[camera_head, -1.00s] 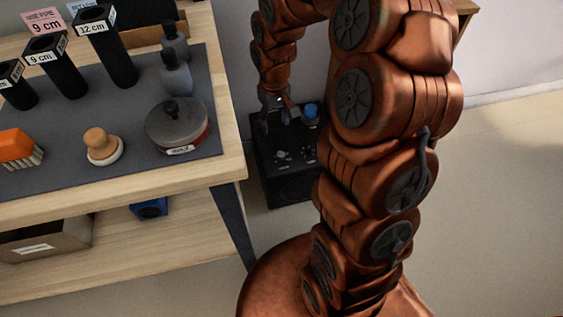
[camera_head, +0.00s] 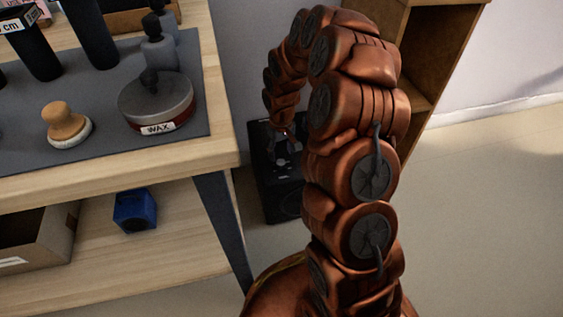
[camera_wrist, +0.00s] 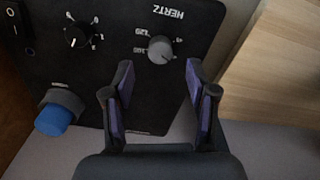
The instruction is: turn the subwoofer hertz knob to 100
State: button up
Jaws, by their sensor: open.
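The subwoofer (camera_head: 268,190) is a black box standing on the floor behind the workbench, partly hidden by my arm in the head view. In the wrist view its black control panel (camera_wrist: 112,25) shows upside down. The grey hertz knob (camera_wrist: 160,49) sits below the word HERTZ, with small numbers around it; 120 reads on its left, the others are too small to read surely. My gripper (camera_wrist: 158,78) is open and empty. Its two fingers point toward the panel, with the hertz knob just beyond and between the fingertips, apparently not touched.
On the panel are a black knob with a white pointer (camera_wrist: 78,36), a blue knob (camera_wrist: 58,112) and a switch at the left edge. The wooden workbench (camera_head: 228,150) stands left of the subwoofer. A wooden shelf (camera_head: 440,60) stands behind my arm at right.

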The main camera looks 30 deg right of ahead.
aim_at(281, 162)
notch_tip(281, 162, down, 5)
jog(key=shift+r+b, duration=0.1)
jog(key=shift+b, duration=0.6)
jog(key=shift+c, duration=0.3)
grip_shut()
